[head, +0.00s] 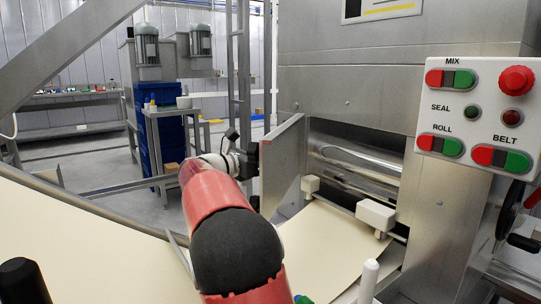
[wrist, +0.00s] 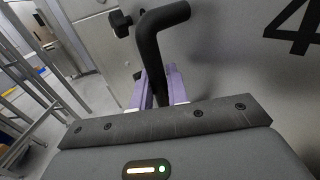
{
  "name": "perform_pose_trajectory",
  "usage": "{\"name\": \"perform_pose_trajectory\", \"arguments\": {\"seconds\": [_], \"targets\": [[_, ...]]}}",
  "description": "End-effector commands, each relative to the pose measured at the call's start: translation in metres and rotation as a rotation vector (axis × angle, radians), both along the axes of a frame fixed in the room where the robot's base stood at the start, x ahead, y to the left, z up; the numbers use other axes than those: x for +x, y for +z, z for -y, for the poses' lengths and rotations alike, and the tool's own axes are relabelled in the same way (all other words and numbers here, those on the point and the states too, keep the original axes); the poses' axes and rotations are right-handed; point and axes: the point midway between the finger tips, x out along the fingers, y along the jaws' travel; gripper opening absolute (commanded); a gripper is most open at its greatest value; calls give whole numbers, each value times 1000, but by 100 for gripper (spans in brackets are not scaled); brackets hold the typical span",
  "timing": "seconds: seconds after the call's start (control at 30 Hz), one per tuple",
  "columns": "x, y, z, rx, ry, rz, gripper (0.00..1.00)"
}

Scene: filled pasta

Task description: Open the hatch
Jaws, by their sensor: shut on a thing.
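The hatch (head: 283,165) is a grey metal panel standing swung out from the machine front, at an angle to it. Rollers show in the opening to its right. In the wrist view the hatch face (wrist: 225,60) carries a black number 4. Its black bent bar handle (wrist: 152,50) runs down between the purple fingers of my gripper (wrist: 157,88), which is shut on it. In the head view my gripper (head: 246,160) is at the hatch's left side, partly hidden by my red and black arm.
A control panel (head: 477,118) with red and green buttons is on the right. A pale dough sheet (head: 335,245) runs out below the opening, under white blocks (head: 375,214). A metal rail (head: 95,228) crosses the left. Open floor and a small table (head: 170,112) lie behind.

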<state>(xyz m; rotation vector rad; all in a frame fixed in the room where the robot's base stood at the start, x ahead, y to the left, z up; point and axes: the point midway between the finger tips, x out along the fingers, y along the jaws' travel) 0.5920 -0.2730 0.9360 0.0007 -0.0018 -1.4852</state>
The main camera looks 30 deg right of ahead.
Motion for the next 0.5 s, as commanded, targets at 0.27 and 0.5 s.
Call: {"name": "perform_pose_trajectory", "arguments": {"seconds": [0.27,0.5], "targets": [[-1,0,1,-1,-4,-1,0],[-1,0,1,0,-4,-1,34]]}}
